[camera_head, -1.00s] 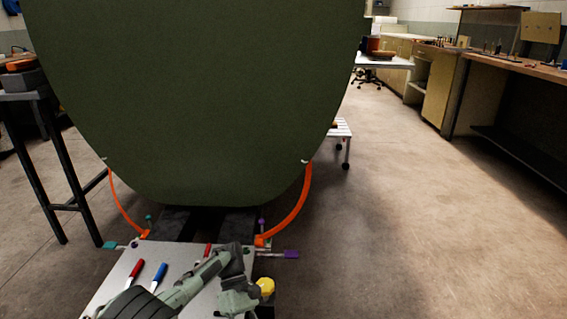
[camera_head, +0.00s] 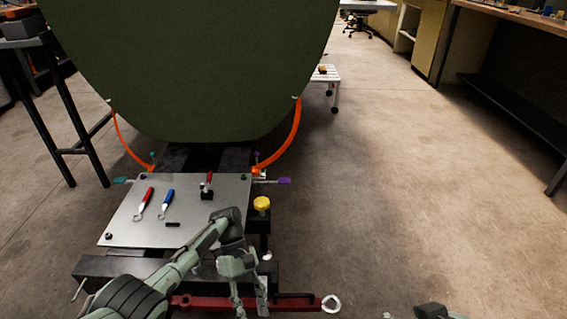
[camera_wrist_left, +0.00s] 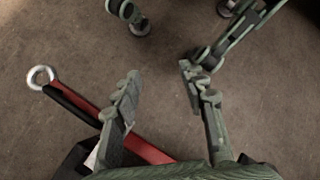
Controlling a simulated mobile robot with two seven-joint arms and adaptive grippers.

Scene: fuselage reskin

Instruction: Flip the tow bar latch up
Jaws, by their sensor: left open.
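The red tow bar (camera_head: 200,302) lies low at the front of the stand, with a metal ring (camera_head: 332,303) at its right end. In the left wrist view the bar (camera_wrist_left: 150,150) runs to the ring (camera_wrist_left: 40,77) at left. A thin black strip (camera_wrist_left: 72,105) lies along the bar; I cannot tell whether it is the latch. My left gripper (camera_head: 250,304) is over the bar in the head view. In the left wrist view its fingers (camera_wrist_left: 158,88) are spread and empty, the left one overlapping the bar. Green-grey parts (camera_wrist_left: 225,45), probably my right gripper, show beyond; their state is unclear.
A metal plate (camera_head: 125,228) carries a red-handled tool (camera_head: 147,196) and a blue-handled tool (camera_head: 167,198). A yellow knob (camera_head: 262,203) stands at its right. The large green fuselage panel (camera_head: 190,70) rises behind.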

